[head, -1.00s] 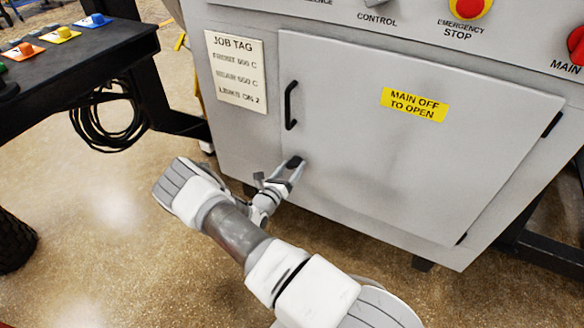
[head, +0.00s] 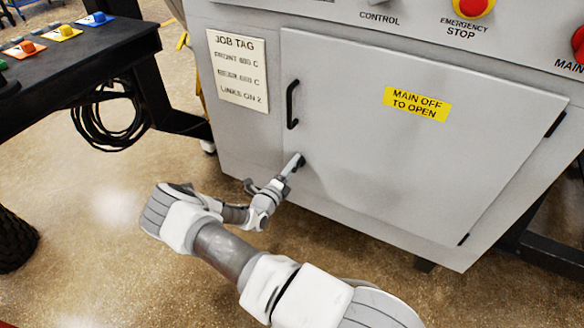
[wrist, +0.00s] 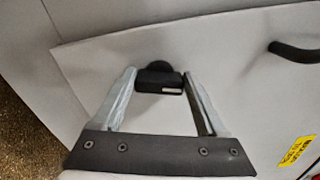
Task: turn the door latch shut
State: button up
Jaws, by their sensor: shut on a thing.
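The door latch (wrist: 160,78) is a small black turn-handle with a round hub, at the lower left edge of the grey door (head: 400,165). In the head view only a dark bit of the latch (head: 301,161) shows beside my fingers. My gripper (head: 295,163) is at the latch, with its fingers seen nearly edge-on. In the wrist view my gripper (wrist: 162,80) has one finger at each end of the latch bar and is shut on it. The door looks flush with the cabinet front.
A black door handle (head: 292,104) stands out above the latch; it also shows in the wrist view (wrist: 295,52). A job tag (head: 238,70) is left of the door. A black bench (head: 85,55) stands at the left. The floor (head: 90,210) before the cabinet is clear.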

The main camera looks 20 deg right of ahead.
jog(key=shift+f+n, duration=0.1)
jog(key=shift+n, duration=1.4)
jog(key=o, duration=1.3)
jog(key=p+v, duration=0.3)
jog(key=v, duration=1.4)
jog(key=shift+s, duration=0.2)
jog(key=shift+a, duration=0.1)
